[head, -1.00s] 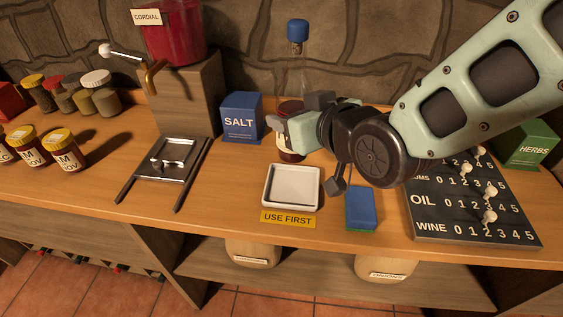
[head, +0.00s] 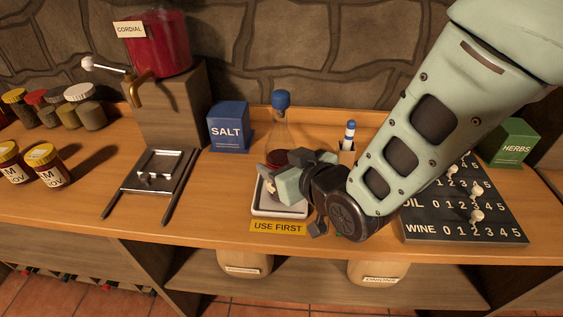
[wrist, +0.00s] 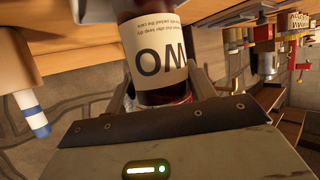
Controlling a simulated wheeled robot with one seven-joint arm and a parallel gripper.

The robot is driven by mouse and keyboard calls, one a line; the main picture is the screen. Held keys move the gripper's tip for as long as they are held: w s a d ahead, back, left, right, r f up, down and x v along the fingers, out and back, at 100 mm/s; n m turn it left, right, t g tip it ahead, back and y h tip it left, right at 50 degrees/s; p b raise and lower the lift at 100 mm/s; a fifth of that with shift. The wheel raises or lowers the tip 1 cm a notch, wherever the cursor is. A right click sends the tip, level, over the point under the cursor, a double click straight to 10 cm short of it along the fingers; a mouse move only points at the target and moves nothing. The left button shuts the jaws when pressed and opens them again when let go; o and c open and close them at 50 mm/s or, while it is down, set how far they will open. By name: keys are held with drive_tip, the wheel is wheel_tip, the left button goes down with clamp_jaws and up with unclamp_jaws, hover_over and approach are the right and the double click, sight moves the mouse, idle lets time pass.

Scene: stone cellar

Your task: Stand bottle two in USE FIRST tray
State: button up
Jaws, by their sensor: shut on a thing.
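Bottle two (head: 277,158) is a clear flask with a blue stopper, dark red contents and a pale label. The bottle is upright over the tray. My gripper hides its base, so I cannot tell whether it touches the tray floor.
The blue SALT box (head: 228,127) stands behind left of the tray. A small holder with a blue-and-white marker (head: 349,135) is behind right. The pegged dark board (head: 465,225) lies to the right. A metal-railed stand (head: 155,178) is left. Counter between stand and tray is clear.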

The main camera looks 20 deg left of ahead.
drive_tip(key=shift+f, duration=0.1)
drive_tip(key=o, duration=1.4)
drive_tip(key=shift+r, duration=0.25)
drive_tip(key=shift+b+v, duration=2.95)
drive_tip(key=shift+v, duration=3.05)
